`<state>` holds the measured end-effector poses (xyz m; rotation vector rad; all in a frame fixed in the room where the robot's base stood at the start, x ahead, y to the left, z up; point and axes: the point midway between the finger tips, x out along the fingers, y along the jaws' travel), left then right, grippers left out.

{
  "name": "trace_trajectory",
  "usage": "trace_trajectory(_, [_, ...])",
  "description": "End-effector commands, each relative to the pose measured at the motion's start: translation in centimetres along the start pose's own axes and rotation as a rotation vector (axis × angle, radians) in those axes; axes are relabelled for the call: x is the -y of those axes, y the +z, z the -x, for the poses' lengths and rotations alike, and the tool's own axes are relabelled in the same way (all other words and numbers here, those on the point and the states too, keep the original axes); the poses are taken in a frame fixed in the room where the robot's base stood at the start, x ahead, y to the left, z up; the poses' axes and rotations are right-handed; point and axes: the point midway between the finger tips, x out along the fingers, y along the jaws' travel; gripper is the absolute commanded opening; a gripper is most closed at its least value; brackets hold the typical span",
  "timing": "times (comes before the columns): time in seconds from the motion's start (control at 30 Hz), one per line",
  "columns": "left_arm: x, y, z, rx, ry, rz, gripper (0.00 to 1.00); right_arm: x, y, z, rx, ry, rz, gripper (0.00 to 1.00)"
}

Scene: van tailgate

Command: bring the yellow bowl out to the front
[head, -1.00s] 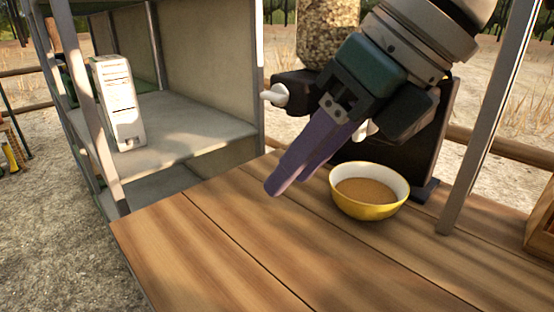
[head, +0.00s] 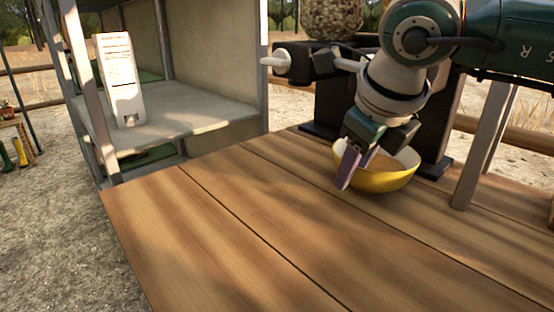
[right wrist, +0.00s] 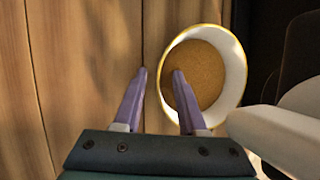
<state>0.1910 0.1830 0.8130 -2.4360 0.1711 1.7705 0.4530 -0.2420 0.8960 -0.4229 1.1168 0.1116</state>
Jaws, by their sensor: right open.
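The yellow bowl (head: 392,181), white inside with brown contents, stands upright on the wooden tailgate board toward the back right. My right gripper (head: 347,168), with purple fingers, is open at the bowl's left side and tilted down. In the right wrist view, the bowl (right wrist: 234,72) is right of centre. There the gripper (right wrist: 156,72) has its left finger over bare wood and its right finger overlapping the bowl's inside, with the near rim between them. Whether a finger touches the bowl, I cannot tell. My left gripper is not in view.
A dark machine (head: 335,100) with white knobs and a speckled jar (head: 333,17) stands behind the bowl. A grey post (head: 483,150) rises to its right. A white carton (head: 120,80) sits on the left shelf (head: 195,118). The front boards are clear.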

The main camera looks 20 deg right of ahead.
Motion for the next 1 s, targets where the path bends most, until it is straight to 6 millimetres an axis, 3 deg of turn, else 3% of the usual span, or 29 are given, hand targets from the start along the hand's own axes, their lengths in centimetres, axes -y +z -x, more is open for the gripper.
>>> trace_trajectory(0.33, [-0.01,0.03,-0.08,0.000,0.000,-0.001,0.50,-0.04,0.01,-0.56,0.001,0.001,0.001,0.41])
trace_trajectory(0.7, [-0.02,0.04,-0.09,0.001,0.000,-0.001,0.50,-0.04,0.01,-0.53,0.001,0.001,0.001,0.00])
trace_trajectory(1.0, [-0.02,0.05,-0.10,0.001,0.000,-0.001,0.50,-0.04,0.00,-0.54,0.001,0.001,0.001,0.00])
